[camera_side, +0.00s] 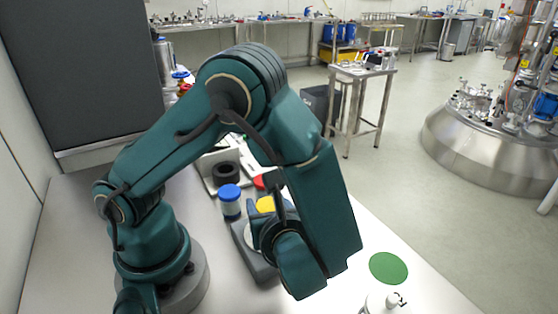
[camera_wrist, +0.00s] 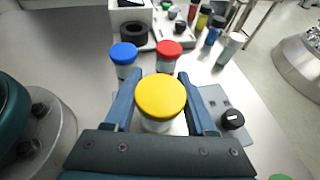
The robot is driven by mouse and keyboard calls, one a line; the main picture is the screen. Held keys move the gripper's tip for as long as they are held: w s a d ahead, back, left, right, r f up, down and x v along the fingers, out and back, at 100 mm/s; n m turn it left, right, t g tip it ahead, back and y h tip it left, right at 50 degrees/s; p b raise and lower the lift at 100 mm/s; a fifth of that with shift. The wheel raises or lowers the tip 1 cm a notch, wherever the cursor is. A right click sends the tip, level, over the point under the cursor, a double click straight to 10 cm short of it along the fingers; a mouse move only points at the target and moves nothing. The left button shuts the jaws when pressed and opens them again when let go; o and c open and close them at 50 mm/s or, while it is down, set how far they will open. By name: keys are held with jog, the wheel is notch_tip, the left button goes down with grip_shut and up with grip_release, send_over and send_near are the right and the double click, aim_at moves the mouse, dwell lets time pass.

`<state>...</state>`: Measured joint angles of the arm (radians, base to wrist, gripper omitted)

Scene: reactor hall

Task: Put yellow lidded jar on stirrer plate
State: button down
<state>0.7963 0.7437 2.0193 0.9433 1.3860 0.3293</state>
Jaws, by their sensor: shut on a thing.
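The yellow lidded jar (camera_wrist: 160,103) stands upright between my gripper's fingers in the wrist view. In the side view its yellow lid (camera_side: 266,204) shows in part behind my wrist. My gripper (camera_wrist: 159,78) is shut on the jar, one blue finger on each side. The stirrer plate (camera_wrist: 214,98) is a grey unit with a black knob (camera_wrist: 232,119), under and to the right of the jar. In the side view its grey body (camera_side: 250,258) lies below the jar, partly hidden by my arm. I cannot tell whether the jar's base touches the plate.
A blue-lidded jar (camera_wrist: 124,58) and a red-lidded jar (camera_wrist: 169,53) stand just beyond my gripper. A green disc (camera_side: 388,267) and a white bottle (camera_side: 384,302) are at the table's front right.

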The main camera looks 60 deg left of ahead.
jog(key=shift+c, duration=1.1)
grip_release()
jog(key=shift+r, duration=0.2)
jog(key=v, duration=1.2)
jog(key=a+r+n+t+h, duration=0.1)
jog(key=a+r+n+h, duration=0.1)
jog(key=n+h, duration=0.4)
jog(key=s+a+r+n+t+h, duration=0.1)
jog(key=a+n+h, duration=0.3)
jog(key=n, duration=1.1)
jog(key=r+h, duration=0.1)
jog(key=h, duration=0.2)
jog(key=shift+r, duration=0.25)
jog(key=shift+s, duration=0.1)
